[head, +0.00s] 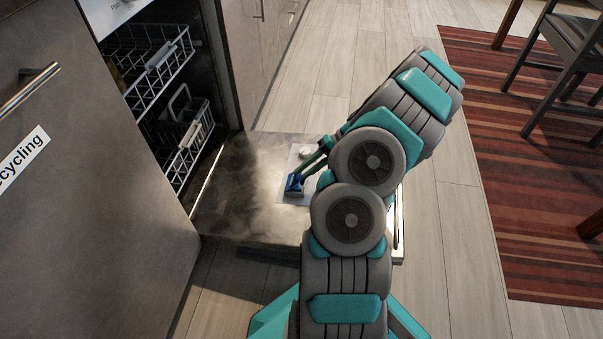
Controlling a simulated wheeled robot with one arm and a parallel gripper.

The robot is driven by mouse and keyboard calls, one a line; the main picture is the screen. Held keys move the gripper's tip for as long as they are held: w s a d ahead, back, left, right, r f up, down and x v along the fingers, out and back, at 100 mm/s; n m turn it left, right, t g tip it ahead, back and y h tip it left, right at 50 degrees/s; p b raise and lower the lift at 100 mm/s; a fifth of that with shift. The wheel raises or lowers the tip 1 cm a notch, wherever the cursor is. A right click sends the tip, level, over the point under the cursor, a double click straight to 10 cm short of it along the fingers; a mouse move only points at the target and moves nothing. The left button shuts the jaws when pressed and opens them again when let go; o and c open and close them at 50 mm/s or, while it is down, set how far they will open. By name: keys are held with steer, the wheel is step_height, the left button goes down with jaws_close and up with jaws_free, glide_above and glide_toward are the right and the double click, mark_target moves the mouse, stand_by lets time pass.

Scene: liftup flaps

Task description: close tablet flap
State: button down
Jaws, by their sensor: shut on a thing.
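The dishwasher door (235,205) is folded down flat, with its inner side facing up. A pale tablet dispenser panel (290,198) with a small round white part (305,152) is set in this inner side. My gripper (293,186), with blue fingertips, is low over the panel and shut on what seems to be the tablet flap. The flap itself is too small and too covered by the fingers to make out its angle. My arm hides the right part of the door.
The open dishwasher with white wire racks (160,65) is on the left. A cabinet front labelled "recycling" (80,190) with a bar handle stands at the near left. Wooden floor (455,230) is clear at the right, before a striped rug (520,180) and a chair (570,55).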

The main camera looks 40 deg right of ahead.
steer(key=f+b, duration=0.1)
steer(key=f+t+y+b, duration=0.1)
steer(key=shift+s+d+n+y+b, duration=0.3)
steer(key=shift+s+d, duration=0.05)
steer(key=shift+d, duration=0.05)
steer(key=shift+s+d+f+t+y+b, duration=0.1)
steer(key=shift+s+f+t+y+b, duration=0.1)
steer(key=shift+t+y, duration=0.2)
steer(key=shift+s+d+f+t+y+b, duration=0.1)
steer(key=shift+t+y+b, duration=0.05)
steer(key=shift+t+y, duration=0.25)
steer(key=shift+n, duration=0.3)
steer(key=c, duration=0.8)
jaws_free()
steer(key=shift+c, duration=0.2)
steer(key=shift+r, duration=0.1)
